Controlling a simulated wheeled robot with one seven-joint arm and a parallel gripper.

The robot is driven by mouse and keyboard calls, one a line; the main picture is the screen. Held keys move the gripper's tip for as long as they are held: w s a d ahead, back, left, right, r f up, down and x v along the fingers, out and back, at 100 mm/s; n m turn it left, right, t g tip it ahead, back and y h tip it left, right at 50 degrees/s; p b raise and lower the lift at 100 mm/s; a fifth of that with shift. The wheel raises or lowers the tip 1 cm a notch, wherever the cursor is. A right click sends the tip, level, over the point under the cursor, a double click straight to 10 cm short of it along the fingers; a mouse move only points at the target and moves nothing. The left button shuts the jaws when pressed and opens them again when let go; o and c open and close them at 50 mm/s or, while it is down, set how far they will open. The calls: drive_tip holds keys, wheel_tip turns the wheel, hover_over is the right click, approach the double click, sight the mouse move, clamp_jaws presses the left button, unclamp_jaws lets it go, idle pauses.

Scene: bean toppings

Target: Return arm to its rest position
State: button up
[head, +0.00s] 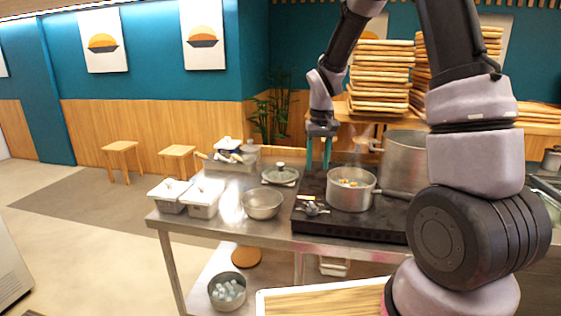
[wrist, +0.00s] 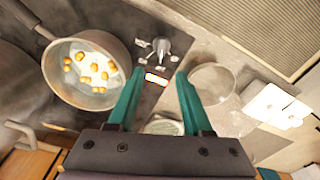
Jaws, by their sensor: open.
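My gripper (head: 318,152) hangs with its fingers pointing down above the back left part of the dark stove, behind and to the left of a small metal pot. Its two green fingers (wrist: 154,93) are apart with nothing between them in the wrist view. The small pot (head: 351,189) stands on the stove and holds several orange-brown pieces in pale contents; it also shows at the upper left of the wrist view (wrist: 52,72). My arm reaches across the right side of the head view and hides part of the counter.
A large pot (head: 404,160) stands behind the small one. An empty metal bowl (head: 262,204), a lid (head: 280,175) and white containers (head: 203,197) sit left of the stove (head: 306,220). Stacked wooden trays (head: 381,80) rise behind. Open floor lies at the left.

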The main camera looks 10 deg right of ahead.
drive_tip(key=s+d+r+m+t+y, duration=0.1)
drive_tip(key=s+d+r+t, duration=0.1)
drive_tip(key=s+r, duration=0.45)
drive_tip(key=s+d+r+m+t, duration=0.1)
drive_tip(key=s+d+r, duration=0.15)
drive_tip(key=r, duration=0.65)
drive_tip(key=s+r+m+t, duration=0.2)
drive_tip(key=s+r, duration=0.5)
drive_tip(key=s, duration=0.6)
drive_tip(key=shift+d+m+t+y, duration=0.3)
drive_tip(key=shift+d+t+y, duration=0.1)
drive_tip(key=shift+t, duration=0.4)
